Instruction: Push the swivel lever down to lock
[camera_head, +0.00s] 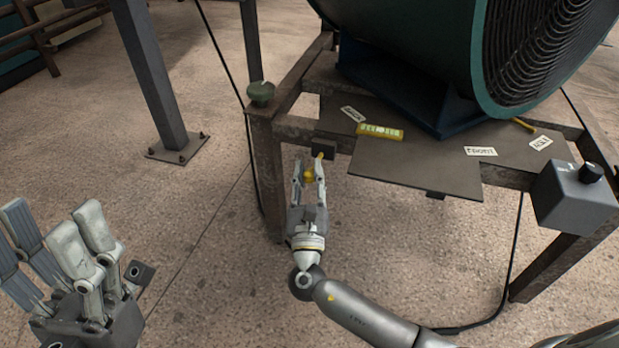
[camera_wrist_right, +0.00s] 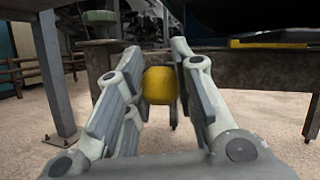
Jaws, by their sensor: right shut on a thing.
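The swivel lever's yellow knob (camera_head: 309,176) is at the left front corner of the rack, beside a small dark block on the frame (camera_head: 325,150). My right gripper (camera_head: 308,172) is shut on the knob, with one finger on each side. In the right wrist view the round yellow knob (camera_wrist_right: 160,85) sits between the fingers (camera_wrist_right: 158,62). The lever's arm is mostly hidden by the knob and fingers. My left gripper (camera_head: 54,222) is open and empty at the lower left, away from the rack.
A grey box with a black knob (camera_head: 574,197) is at the right. A grey post (camera_head: 152,75) stands left; floor between is clear.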

